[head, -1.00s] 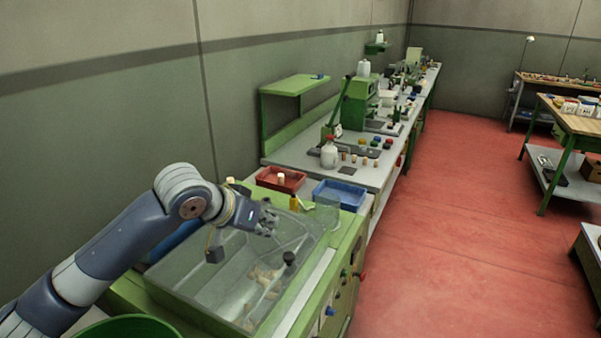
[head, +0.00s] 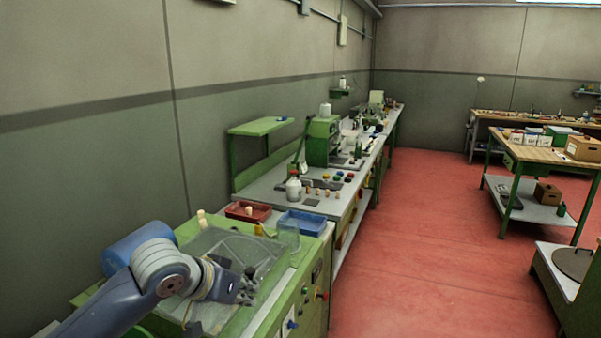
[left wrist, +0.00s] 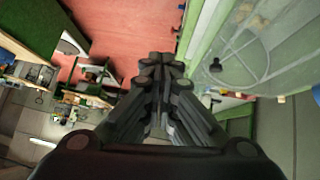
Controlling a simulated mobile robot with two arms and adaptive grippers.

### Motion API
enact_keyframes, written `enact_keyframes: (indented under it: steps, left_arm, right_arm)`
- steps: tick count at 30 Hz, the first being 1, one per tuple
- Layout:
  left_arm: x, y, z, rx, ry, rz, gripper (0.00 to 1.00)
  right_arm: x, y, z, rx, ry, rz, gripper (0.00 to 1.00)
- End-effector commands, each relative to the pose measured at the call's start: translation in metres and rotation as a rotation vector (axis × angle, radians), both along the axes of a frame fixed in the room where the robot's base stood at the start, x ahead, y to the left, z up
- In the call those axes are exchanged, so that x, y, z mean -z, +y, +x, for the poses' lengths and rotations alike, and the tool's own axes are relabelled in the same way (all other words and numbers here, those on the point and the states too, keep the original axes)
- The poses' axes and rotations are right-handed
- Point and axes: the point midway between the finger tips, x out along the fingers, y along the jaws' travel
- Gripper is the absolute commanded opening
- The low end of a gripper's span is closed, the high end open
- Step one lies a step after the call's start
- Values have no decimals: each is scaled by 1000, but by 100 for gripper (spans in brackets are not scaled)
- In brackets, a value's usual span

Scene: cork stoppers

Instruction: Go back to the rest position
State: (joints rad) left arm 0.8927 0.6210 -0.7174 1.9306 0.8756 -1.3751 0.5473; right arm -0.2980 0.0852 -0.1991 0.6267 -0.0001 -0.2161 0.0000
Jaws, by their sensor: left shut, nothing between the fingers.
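My left gripper (head: 246,286) is in the lower left of the head view, in front of the clear-covered bin (head: 215,245) on the green machine. In the left wrist view its fingers (left wrist: 160,75) are together with nothing between them. My right gripper is not in view.
A red tray (head: 238,217) and a blue tray (head: 290,231) stand behind the bin. A long bench (head: 270,183) with bottles, corks and a green press (head: 322,140) runs along the wall. Red floor (head: 410,260) is free to the right; a wooden-topped table (head: 530,152) stands beyond.

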Motion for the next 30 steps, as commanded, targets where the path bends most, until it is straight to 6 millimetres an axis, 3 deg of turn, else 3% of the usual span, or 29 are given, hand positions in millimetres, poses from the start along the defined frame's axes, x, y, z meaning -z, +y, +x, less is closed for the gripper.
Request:
enact_keyframes:
  steps: [8, 17, 23, 30]
  left_arm:
    - [42, -14, -26, 40, 16, 11, 0]
    - [112, -24, -84, 59, 52, 24, 0]
    - [155, -13, -131, 25, 92, 47, 0]
    - [202, 19, -199, -61, 176, 106, 0]
  right_arm:
    - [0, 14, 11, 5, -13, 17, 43]
    - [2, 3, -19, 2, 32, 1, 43]
    - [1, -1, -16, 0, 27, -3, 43]
    - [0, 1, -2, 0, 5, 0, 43]
